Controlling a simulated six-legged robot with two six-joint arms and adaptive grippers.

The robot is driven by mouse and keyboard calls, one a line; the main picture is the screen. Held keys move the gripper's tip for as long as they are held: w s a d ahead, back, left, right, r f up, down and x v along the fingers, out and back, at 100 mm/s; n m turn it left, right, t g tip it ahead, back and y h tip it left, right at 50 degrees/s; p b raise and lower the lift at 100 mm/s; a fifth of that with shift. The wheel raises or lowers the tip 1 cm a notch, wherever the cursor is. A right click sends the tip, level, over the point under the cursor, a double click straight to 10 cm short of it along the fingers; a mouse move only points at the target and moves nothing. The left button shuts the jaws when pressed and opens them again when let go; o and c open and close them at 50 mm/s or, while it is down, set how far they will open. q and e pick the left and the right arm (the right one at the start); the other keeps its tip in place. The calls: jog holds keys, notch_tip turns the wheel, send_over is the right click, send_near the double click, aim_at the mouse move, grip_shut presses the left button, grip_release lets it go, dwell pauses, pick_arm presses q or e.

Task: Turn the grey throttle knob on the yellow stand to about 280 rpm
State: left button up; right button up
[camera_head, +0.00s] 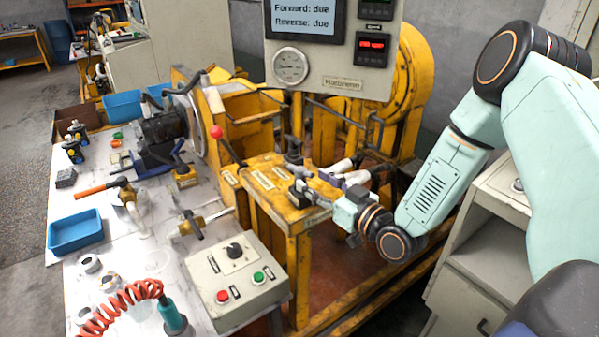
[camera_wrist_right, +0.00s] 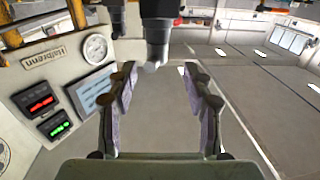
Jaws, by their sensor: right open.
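The yellow stand (camera_head: 262,180) has a flat top with small labels and a red-tipped lever (camera_head: 216,132). A dark grey upright part (camera_head: 292,148), which looks like the throttle knob, stands at its back edge, partly hidden by my gripper. My right gripper (camera_head: 301,183) is open over the stand top, close in front of that part. In the right wrist view the knob (camera_wrist_right: 157,50), a dark post with a lighter grey end, lies just beyond and between the open fingertips (camera_wrist_right: 159,75). I see no contact. My left gripper is out of view.
The instrument panel (camera_head: 345,83) hangs above with a gauge (camera_head: 291,66), a text screen and a red readout (camera_head: 373,45), digits too small to read. A control box (camera_head: 237,280) with buttons and a dial stands in front. Tools and a blue tray (camera_head: 76,238) crowd the left table.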

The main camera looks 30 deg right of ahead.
aim_at(308, 177)
jog(key=x, duration=0.6)
jog(key=shift+d+b, duration=0.1)
jog(key=shift+b, duration=0.25)
jog(key=shift+d, duration=0.1)
jog(key=shift+d, duration=0.15)
jog(key=shift+c, duration=0.2)
jog(key=shift+w+a, duration=0.1)
jog(key=shift+a, duration=0.1)
jog(key=c, duration=0.4)
jog(key=shift+d+f, duration=0.1)
jog(key=shift+d, duration=0.05)
jog(key=c, duration=0.5)
grip_shut()
